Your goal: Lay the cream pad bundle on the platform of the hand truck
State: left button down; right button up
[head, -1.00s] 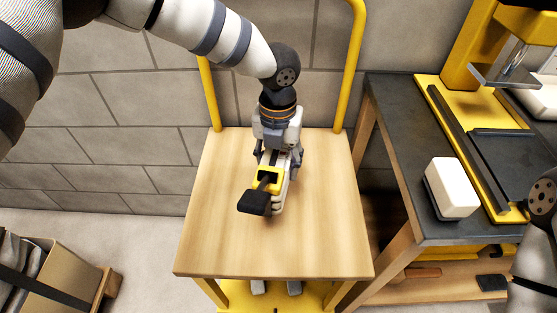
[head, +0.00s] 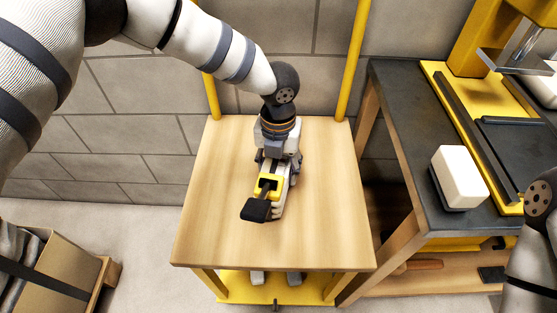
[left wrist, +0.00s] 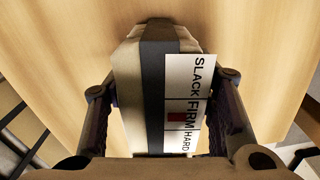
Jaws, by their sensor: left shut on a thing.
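My left gripper (head: 274,195) is over the middle of the light wooden platform (head: 325,225), which has yellow posts behind it. In the left wrist view, the left gripper (left wrist: 165,115) is shut on the cream pad bundle (left wrist: 130,85), with one finger on each side. A dark strap runs along the bundle, beside a white label (left wrist: 185,95) reading SLACK, FIRM, HARD with a red mark by FIRM. In the head view, the bundle (head: 278,211) is mostly hidden behind a yellow part with a black paddle. I cannot tell whether it touches the wood. My right gripper is out of view.
A dark bench (head: 400,110) stands close on the right, with a cream block (head: 459,175) and a yellow machine (head: 465,45) on it. My right arm is at the right edge. An open carton (head: 70,265) is at lower left. The wood around my left gripper is bare.

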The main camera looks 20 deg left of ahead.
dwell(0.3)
pick_arm(q)
jog(key=shift+f, duration=0.5)
jog(key=c, duration=0.6)
grip_release()
jog(key=shift+c, duration=0.2)
notch_tip(320, 180, up, 12)
jog(key=shift+r, duration=0.1)
